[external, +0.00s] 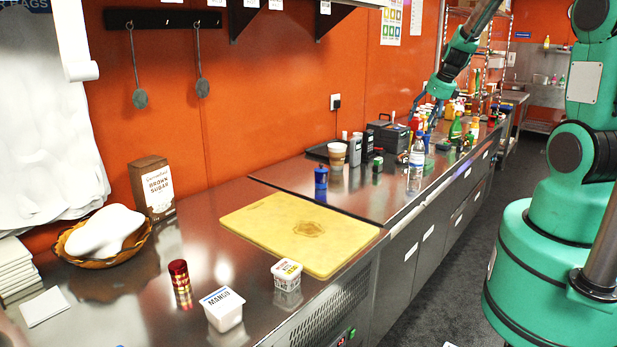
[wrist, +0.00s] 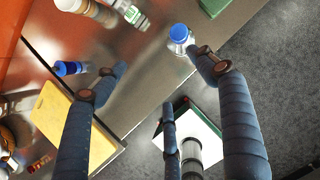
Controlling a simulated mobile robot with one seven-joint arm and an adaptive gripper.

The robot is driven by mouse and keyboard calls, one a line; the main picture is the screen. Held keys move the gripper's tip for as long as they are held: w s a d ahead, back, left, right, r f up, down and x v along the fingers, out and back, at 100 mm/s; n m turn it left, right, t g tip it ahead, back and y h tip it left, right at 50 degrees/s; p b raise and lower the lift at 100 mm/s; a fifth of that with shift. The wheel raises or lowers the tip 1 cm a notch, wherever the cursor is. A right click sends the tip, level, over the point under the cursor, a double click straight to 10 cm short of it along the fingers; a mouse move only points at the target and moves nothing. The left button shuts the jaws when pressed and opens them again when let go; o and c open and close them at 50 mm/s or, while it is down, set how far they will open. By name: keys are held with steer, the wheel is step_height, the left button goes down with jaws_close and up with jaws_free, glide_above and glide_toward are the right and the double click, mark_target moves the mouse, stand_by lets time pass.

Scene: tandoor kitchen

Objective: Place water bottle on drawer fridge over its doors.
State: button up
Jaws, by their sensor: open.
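The water bottle (external: 416,165) is clear and stands upright near the front edge of the far steel counter. In the wrist view its blue cap (wrist: 179,33) shows from above, close to the tip of the right finger; I cannot tell if they touch. My gripper (external: 426,112) is open and empty, above and near the bottle; its dark blue fingers (wrist: 160,60) are spread wide in the wrist view. The drawer fridge is the steel unit with labelled fronts (external: 428,234); its nearer part has a vent grille (external: 330,302) and a red-lit display.
A yellow cutting board (external: 290,225) lies on the nearer counter, with a white tub (external: 287,272), mango tub (external: 223,308) and red-capped shaker (external: 180,284). A blue bottle-like item (external: 320,184) and cup (external: 337,155) stand farther back. Several bottles crowd beyond the water bottle.

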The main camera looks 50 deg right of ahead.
steer(key=s+a+r+n, duration=0.2)
steer(key=a+r+n, duration=0.7)
steer(key=a, duration=0.5)
steer(key=s+a+r+n, duration=0.3)
steer(key=a+r+n, duration=0.6)
steer(key=a, duration=0.4)
steer(key=s+a+r+n, duration=0.2)
steer(key=s+a+n, duration=0.6)
steer(key=s+n, duration=0.1)
steer(key=s+a+r+n+t+y, duration=0.1)
steer(key=s+a+r+n, duration=0.2)
steer(key=s+a+n, duration=0.5)
steer(key=shift+s+n, duration=1)
steer(key=shift+n, duration=0.1)
steer(key=shift+r, duration=0.1)
step_height(320, 180, down, 8)
steer(key=b, duration=0.7)
steer(key=shift+r+b, duration=0.25)
steer(key=shift+b, duration=0.05)
